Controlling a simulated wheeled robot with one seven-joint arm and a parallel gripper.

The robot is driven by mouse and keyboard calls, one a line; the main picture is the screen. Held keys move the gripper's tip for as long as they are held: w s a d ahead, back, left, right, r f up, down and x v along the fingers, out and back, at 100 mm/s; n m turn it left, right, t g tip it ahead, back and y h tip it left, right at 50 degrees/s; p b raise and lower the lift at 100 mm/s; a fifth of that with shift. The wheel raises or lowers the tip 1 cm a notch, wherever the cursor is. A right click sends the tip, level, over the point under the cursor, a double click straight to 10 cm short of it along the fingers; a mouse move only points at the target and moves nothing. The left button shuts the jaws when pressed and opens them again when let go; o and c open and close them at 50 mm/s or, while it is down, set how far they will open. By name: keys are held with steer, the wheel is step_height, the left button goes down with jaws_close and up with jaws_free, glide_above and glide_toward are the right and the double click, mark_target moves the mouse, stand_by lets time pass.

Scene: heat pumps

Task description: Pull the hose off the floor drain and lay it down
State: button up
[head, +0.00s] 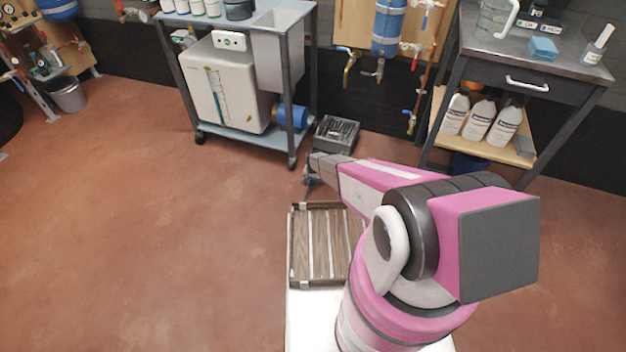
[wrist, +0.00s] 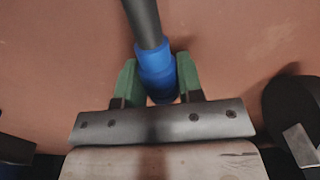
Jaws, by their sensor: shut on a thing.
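My gripper (wrist: 158,85) has green fingers, shut on the blue collar (wrist: 157,68) of a dark hose (wrist: 145,22). The hose runs from the collar to the top edge of the wrist view. In the head view my gripper (head: 309,178) is low over the floor, in front of a dark box with a grated top (head: 337,133), which may be the floor drain. Whether the hose touches a drain cannot be told. The hose is too small to make out clearly in the head view.
A grey wheeled cart (head: 250,143) with a white tank (head: 226,82) stands behind the gripper. A dark workbench (head: 515,70) with white bottles below is at right. My slatted tray (head: 320,245) is nearer. The red floor (head: 150,220) at left is clear.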

steer(key=o, duration=1.2)
steer(key=shift+r, duration=0.15)
step_height(320, 180, up, 11)
steer(key=shift+f, duration=0.2)
steer(key=s+d+r+n, duration=0.1)
steer(key=s+d+r, duration=0.4)
steer(key=s+r, duration=0.4)
steer(key=s+d+r+n, duration=0.2)
steer(key=s+d+r, duration=0.3)
steer(key=r, duration=1.5)
steer(key=s+d+r+n, duration=0.1)
steer(key=s+d+r, duration=0.4)
steer(key=s+r, duration=0.9)
steer(key=shift+s+d+r, duration=0.15)
steer(key=shift+s+r, duration=0.15)
steer(key=shift+s, duration=0.4)
